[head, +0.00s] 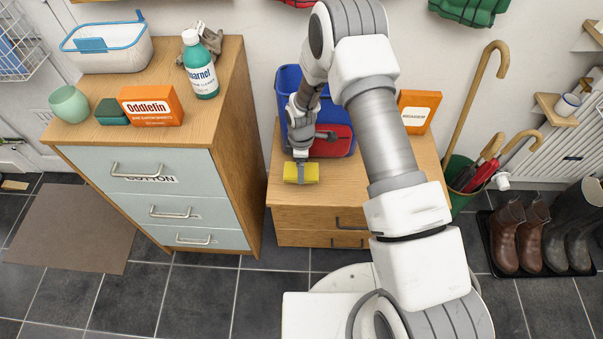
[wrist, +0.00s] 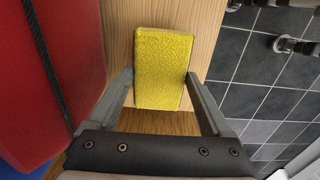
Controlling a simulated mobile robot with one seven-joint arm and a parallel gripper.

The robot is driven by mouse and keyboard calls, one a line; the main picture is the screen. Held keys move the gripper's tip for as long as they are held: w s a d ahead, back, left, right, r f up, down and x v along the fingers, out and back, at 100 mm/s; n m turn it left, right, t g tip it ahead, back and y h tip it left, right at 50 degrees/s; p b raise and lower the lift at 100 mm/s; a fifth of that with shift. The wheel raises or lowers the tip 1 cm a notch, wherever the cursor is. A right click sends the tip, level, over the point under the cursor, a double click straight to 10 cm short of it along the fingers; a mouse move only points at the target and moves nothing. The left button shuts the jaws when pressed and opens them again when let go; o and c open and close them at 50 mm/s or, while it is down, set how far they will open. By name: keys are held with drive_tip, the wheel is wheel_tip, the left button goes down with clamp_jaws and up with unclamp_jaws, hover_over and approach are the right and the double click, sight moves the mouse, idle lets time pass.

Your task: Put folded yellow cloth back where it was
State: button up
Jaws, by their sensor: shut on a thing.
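The folded yellow cloth (head: 301,173) is a small flat block at the front left of the low wooden chest's top (head: 390,175). My gripper (head: 300,163) reaches down over it and is shut on it. In the wrist view the yellow cloth (wrist: 163,75) lies between the two fingers of my gripper (wrist: 163,85), with wood beneath it. I cannot tell whether the cloth touches the top or is just above it.
A blue bin (head: 290,85) with a red item (head: 332,141) stands right behind the cloth; the red item fills the wrist view's left (wrist: 35,80). An orange box (head: 418,110) stands at the right. A taller drawer cabinet (head: 180,190) is at the left.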

drive_tip(key=shift+f+b, duration=0.3)
drive_tip(key=shift+f, duration=1.25)
drive_tip(key=shift+f, duration=0.15)
drive_tip(key=shift+f, duration=0.15)
drive_tip(key=o, duration=1.1)
wheel_tip(320, 180, up, 13)
drive_tip(key=p, duration=0.3)
drive_tip(key=shift+f, duration=0.15)
